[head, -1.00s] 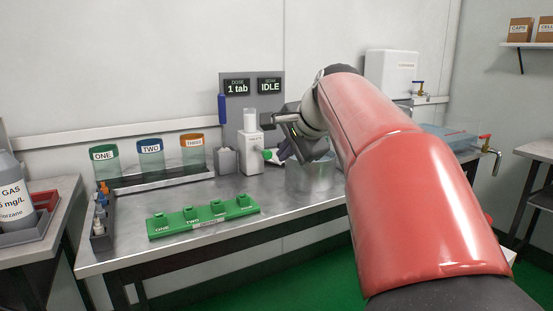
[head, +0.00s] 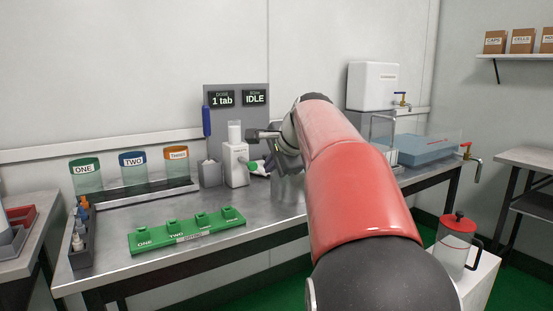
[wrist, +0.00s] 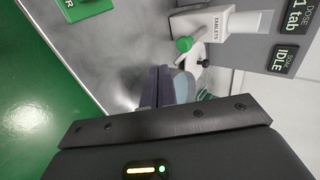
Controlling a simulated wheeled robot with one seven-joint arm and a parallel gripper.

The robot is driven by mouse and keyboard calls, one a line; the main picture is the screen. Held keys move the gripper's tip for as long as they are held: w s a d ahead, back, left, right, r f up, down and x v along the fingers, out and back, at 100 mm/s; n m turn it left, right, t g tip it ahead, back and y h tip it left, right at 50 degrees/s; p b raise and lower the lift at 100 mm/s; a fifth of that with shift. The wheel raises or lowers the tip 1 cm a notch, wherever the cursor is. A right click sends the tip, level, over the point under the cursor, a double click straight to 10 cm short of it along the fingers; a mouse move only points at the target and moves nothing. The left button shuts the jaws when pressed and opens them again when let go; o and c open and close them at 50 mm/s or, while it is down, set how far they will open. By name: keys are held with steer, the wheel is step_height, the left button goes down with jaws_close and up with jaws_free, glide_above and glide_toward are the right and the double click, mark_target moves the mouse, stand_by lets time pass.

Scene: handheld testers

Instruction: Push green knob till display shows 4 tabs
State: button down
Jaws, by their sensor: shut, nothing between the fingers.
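The green knob (head: 253,167) sticks out from the right side of the white tablet dispenser (head: 235,165). The knob also shows in the wrist view (wrist: 184,44), on a white stem beside the label TABLETS. The dose display (head: 222,99) on the grey panel behind reads 1 tab. My gripper (wrist: 166,72) is shut and empty, its fingertips just short of the knob in the wrist picture. I cannot tell whether they touch.
A second display (head: 256,97) reads IDLE. A metal pot (head: 288,187) stands right of the dispenser, partly behind my arm. A green tray (head: 187,231) lies at the bench front, and labelled bins (head: 133,172) stand at the back left.

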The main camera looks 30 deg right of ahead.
mark_target(251, 165)
steer(key=x, duration=0.4)
steer(key=shift+w+r, duration=0.2)
steer(key=shift+w, duration=1.75)
steer(key=shift+p, duration=0.3)
